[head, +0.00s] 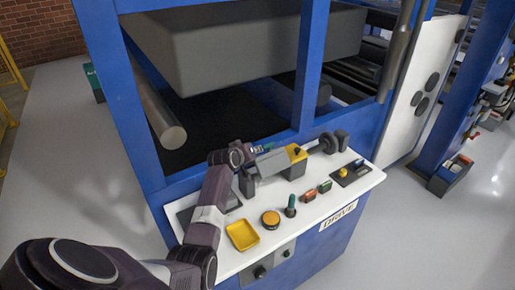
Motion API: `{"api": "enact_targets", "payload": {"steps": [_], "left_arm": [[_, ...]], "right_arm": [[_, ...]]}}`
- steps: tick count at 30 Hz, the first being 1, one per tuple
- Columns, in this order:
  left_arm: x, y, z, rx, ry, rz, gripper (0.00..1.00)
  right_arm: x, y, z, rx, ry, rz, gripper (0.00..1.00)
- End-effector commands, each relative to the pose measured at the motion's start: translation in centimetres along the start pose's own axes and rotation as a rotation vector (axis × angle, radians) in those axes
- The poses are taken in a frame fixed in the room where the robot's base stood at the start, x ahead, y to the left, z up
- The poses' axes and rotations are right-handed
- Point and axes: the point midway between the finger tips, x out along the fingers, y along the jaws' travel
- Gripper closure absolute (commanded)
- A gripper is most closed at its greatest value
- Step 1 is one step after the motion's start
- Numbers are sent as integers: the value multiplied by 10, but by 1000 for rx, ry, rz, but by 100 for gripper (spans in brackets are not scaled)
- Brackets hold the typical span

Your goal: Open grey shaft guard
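The grey shaft guard (271,163) appears to be the small grey box-shaped cover on the white DRIVE panel, next to a yellow block (296,153). A dark round shaft end (328,143) sticks out to the right of the block. The guard looks down over the shaft line. My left arm comes in from the lower left and reaches over the panel. My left gripper (248,180) is at the left end of the guard, very close to it. Its fingers are small and dark, so I cannot tell open from shut or contact. My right gripper is not in view.
The white panel (290,231) carries a yellow tray (242,235), a yellow round button (270,219), a green-topped knob (291,205) and small coloured switches (325,187). Blue frame posts (310,65) and a large grey roller block (245,45) stand behind. The floor at left is clear.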

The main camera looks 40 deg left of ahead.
Motion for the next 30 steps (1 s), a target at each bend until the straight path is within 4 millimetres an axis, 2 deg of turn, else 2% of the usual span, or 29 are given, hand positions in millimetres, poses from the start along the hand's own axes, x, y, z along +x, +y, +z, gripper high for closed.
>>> {"api": "enact_targets", "payload": {"steps": [1, 4, 14, 30], "left_arm": [[0, -1, -9, -30, -28, -1, 100], [4, -5, -13, -94, -91, -1, 100], [15, -16, -24, -260, -256, 0, 100], [20, -22, -32, -251, -243, -1, 100]], "right_arm": [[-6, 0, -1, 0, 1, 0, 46], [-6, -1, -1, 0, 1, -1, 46], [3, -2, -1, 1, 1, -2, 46], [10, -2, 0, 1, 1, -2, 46]]}}
